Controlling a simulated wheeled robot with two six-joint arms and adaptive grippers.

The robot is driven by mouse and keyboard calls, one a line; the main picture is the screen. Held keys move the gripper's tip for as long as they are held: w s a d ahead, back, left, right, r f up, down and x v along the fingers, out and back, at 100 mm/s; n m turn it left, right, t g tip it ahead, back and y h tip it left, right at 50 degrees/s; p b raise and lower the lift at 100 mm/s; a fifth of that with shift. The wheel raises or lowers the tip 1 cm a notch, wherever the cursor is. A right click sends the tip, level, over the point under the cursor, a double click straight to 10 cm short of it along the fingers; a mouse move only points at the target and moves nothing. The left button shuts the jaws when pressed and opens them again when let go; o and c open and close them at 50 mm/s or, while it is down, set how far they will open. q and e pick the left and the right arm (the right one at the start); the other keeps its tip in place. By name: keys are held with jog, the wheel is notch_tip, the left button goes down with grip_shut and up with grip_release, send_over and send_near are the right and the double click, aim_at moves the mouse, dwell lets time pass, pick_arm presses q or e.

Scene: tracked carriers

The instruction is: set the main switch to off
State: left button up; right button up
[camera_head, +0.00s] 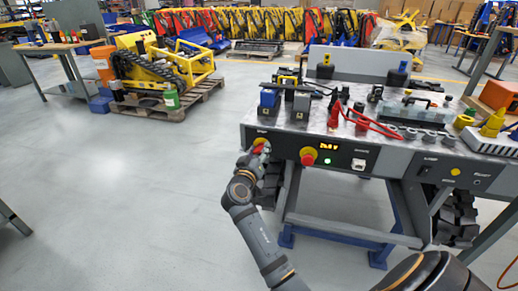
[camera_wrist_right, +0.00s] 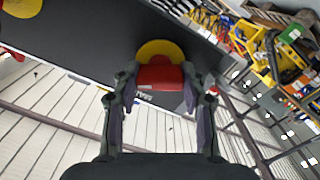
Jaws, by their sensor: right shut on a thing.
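The main switch is a red knob on a round yellow plate, at the left end of the dark front panel; in the head view it (camera_head: 260,145) is mostly hidden by my right gripper (camera_head: 262,155). In the right wrist view the red knob (camera_wrist_right: 160,77) sits between the two fingertips of my right gripper (camera_wrist_right: 160,85), with the yellow plate (camera_wrist_right: 160,48) behind it. The fingers are shut on the knob from both sides. The knob's exact angle and the label by the plate are too unclear to read. My left gripper is in neither view.
Red leads (camera_head: 372,124) and instruments lie on the bench top.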

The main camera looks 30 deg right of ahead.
jog(key=n+p, duration=0.1)
jog(key=n, duration=0.2)
jog(key=shift+r+n+p, duration=0.15)
jog(key=shift+n+p, duration=0.2)
jog(key=shift+n, duration=0.05)
jog(key=n+p, duration=0.2)
jog(key=n, duration=0.2)
jog(key=shift+p, duration=0.3)
jog(key=n+p, duration=0.1)
jog(key=n, duration=0.2)
jog(key=shift+w+n+p, duration=0.1)
jog(key=shift+n+p, duration=0.2)
jog(key=shift+p, duration=0.05)
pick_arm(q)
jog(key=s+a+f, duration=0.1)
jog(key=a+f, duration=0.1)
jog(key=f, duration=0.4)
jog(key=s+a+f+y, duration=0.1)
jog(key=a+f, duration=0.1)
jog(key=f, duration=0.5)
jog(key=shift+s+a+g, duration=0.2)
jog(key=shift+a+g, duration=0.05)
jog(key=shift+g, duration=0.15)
pick_arm(e)
jog(key=shift+f+n, duration=0.25)
jog(key=shift+n, duration=0.25)
jog(key=o, duration=1.1)
jog(key=shift+a, duration=0.1)
jog(key=shift+o, duration=0.2)
